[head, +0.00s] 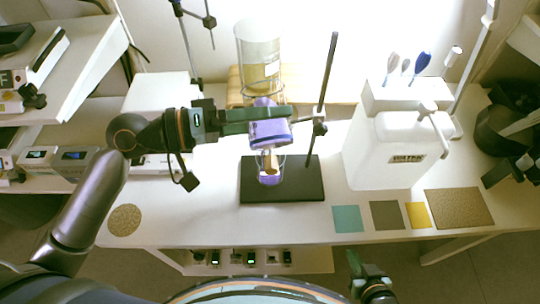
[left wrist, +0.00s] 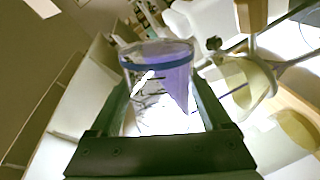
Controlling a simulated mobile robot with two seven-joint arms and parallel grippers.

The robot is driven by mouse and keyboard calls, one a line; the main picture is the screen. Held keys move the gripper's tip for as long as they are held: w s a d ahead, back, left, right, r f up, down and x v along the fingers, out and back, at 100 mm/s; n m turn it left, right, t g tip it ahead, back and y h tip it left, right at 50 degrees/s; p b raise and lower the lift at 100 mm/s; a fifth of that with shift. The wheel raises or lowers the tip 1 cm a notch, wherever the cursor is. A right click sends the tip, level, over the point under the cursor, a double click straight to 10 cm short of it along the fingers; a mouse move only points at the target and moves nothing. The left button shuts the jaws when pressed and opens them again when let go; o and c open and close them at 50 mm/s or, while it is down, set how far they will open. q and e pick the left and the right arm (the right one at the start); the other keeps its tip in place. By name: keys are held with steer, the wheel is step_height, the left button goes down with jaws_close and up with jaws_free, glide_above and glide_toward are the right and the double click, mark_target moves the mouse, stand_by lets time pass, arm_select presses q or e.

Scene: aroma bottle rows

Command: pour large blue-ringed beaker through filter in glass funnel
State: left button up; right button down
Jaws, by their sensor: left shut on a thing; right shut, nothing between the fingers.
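My left gripper (head: 285,118) is shut on the beaker (head: 268,131), which holds purple liquid, above the black stand base. In the left wrist view the beaker (left wrist: 158,75) shows a blue ring near its rim and sits between my left fingers. Its purple liquid lies slanted towards one side, so the beaker looks tilted. A tan filter shape (head: 270,162) shows just below the beaker; the glass funnel around it is hard to make out. Purple colour (head: 268,180) shows beneath it, in glass over the base. My right gripper (head: 375,290) is shut and empty below the table's front edge.
The stand has a black base (head: 300,188), a rod (head: 328,75) and a clamp (head: 319,128). A tall glass vessel (head: 258,45) with yellowish contents stands behind. A white apparatus (head: 385,155) is at right. Coloured mats (head: 347,219) lie along the front edge.

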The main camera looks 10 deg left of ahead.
arm_select(q)
steer(key=shift+w+f+n+p, duration=0.1)
steer(key=shift+f+n+p, duration=0.1)
steer(key=shift+n+p, duration=0.55)
stand_by(2.3)
steer(key=shift+w+a+r+n+g+p, duration=0.35)
steer(key=shift+w+n+p, duration=0.25)
steer(key=shift+p, duration=0.45)
stand_by(2.6)
steer(key=shift+w+n+p, duration=0.2)
steer(key=shift+n+p, duration=0.05)
steer(key=shift+p, duration=0.05)
stand_by(1.0)
